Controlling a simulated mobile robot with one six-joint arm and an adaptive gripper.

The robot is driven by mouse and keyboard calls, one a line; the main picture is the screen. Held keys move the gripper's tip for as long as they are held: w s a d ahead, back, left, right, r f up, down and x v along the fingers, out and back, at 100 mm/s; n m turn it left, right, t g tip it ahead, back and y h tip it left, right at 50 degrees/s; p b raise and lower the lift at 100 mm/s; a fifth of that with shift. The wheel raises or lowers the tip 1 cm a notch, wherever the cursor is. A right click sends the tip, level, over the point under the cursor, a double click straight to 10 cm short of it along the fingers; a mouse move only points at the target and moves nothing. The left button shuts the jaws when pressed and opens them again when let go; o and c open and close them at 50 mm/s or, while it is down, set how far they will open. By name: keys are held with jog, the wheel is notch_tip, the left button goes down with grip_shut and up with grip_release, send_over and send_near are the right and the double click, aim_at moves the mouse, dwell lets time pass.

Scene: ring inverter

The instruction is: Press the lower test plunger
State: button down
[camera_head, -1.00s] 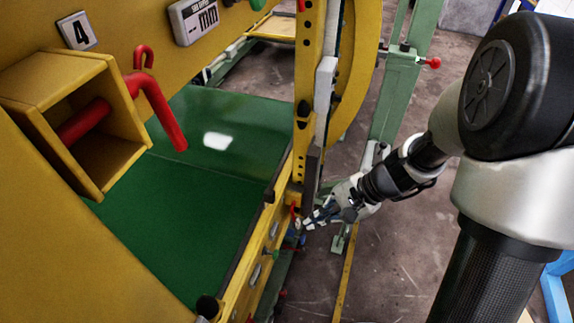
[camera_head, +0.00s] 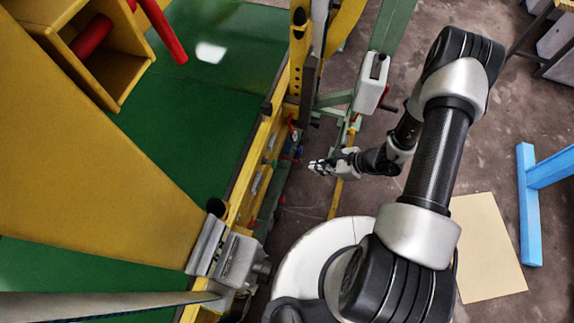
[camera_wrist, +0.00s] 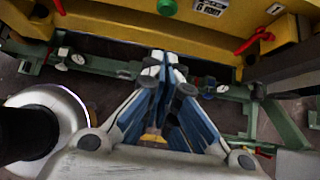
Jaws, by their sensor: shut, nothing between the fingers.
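My gripper (camera_head: 314,166) is shut and empty, just right of the yellow machine's lower side rail (camera_head: 263,150) in the head view. Small red and blue fittings (camera_head: 295,146) sit on that side, a short way from the fingertips. In the wrist view my gripper (camera_wrist: 164,62) points toward the yellow machine face, with its fingers together. A green round button (camera_wrist: 167,6) and a red lever (camera_wrist: 254,41) show on that face. I cannot tell which fitting, if any, is the lower test plunger.
A green lower beam (camera_wrist: 105,66) with small fittings crosses the wrist view below the yellow face. In the head view, a yellow box with a red bar (camera_head: 92,36) is at upper left.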

aim_at(274, 164)
jog(key=a+r+b+x, duration=0.2)
jog(key=x, duration=1)
jog(key=shift+w+a+f, duration=0.25)
jog(key=shift+w+a, duration=0.05)
jog(key=shift+w, duration=0.2)
jog(key=shift+b, duration=0.3)
